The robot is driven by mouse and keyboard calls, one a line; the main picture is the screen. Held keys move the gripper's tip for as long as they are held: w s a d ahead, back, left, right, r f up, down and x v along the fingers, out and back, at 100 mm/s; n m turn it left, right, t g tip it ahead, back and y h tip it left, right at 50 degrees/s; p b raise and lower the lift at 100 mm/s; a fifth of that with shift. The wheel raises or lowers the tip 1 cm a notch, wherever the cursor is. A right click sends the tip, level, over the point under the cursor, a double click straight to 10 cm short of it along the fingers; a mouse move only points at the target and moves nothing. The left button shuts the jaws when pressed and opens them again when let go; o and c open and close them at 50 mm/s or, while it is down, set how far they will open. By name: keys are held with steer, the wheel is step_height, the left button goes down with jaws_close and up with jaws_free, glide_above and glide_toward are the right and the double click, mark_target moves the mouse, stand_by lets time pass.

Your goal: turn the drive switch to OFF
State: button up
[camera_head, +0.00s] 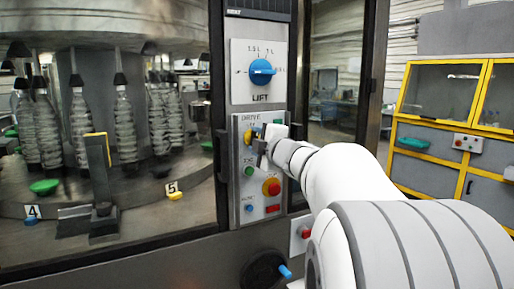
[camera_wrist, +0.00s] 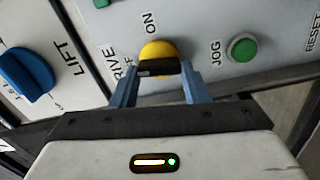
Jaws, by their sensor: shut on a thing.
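The drive switch is a round yellow knob with a black bar handle (camera_wrist: 158,50), on the grey control panel (camera_head: 240,190). In the head view its yellow edge (camera_head: 248,136) shows beside my gripper (camera_head: 260,147), which hides most of it. In the wrist view my gripper (camera_wrist: 158,72) has a blue finger at each end of the black bar and is shut on it. The ON label (camera_wrist: 150,23) is above the knob. The OFF label is partly covered by the left finger. I cannot tell which label the switch points to.
A green JOG button (camera_wrist: 242,47) sits right of the switch in the wrist view. A blue LIFT knob (camera_head: 262,71) is on the panel above. A red button (camera_head: 271,187) is below. Glass with bottles (camera_head: 124,125) is at left, a yellow-framed cabinet (camera_head: 450,125) at right.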

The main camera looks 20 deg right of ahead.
steer(key=shift+f+n+b, duration=0.15)
steer(key=shift+n+b, duration=0.25)
steer(key=shift+n, duration=0.5)
steer(key=o, duration=1)
steer(key=s, duration=0.8)
steer(key=shift+d, duration=0.15)
steer(key=shift+w, duration=0.1)
